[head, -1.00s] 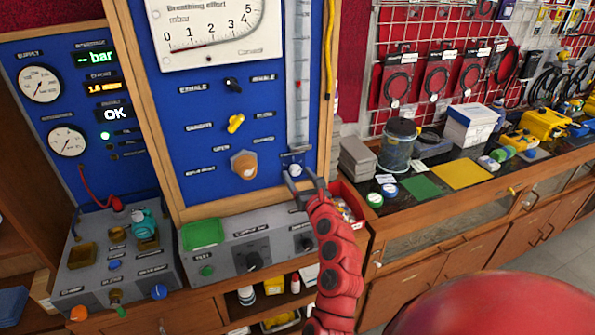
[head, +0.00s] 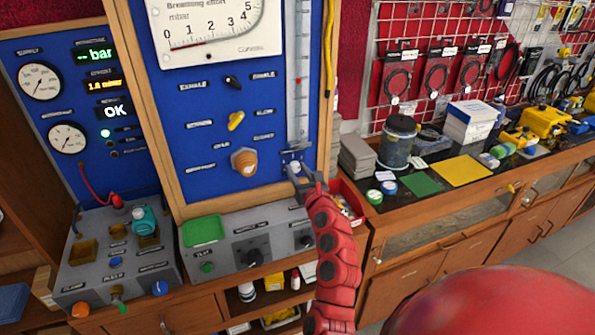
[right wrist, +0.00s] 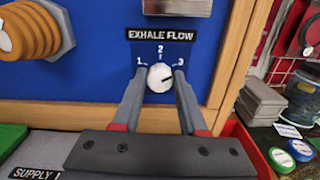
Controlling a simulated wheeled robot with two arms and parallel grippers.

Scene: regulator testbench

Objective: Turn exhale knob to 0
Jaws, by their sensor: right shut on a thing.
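The exhale flow knob (right wrist: 160,78) is a small white dial on the blue panel, under a black "EXHALE FLOW" label (right wrist: 160,35). Marks 1, 2 and 3 surround it, and its dark pointer line points right, slightly upward. My right gripper (right wrist: 160,82) is shut on the knob, one finger on each side. In the head view the right gripper (head: 301,174) is at the panel's lower right corner, and the knob (head: 294,166) is partly hidden there. A black selector (head: 233,82) near the "EXHALE" label is higher on the panel. My left gripper is out of view.
An orange ribbed knob (head: 244,161) is left of my gripper. A glass flow tube (head: 298,100) rises above it. The grey supply box (head: 270,226) lies below, and a red bin (head: 347,190) is close on the right. A wooden frame (head: 318,90) edges the panel.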

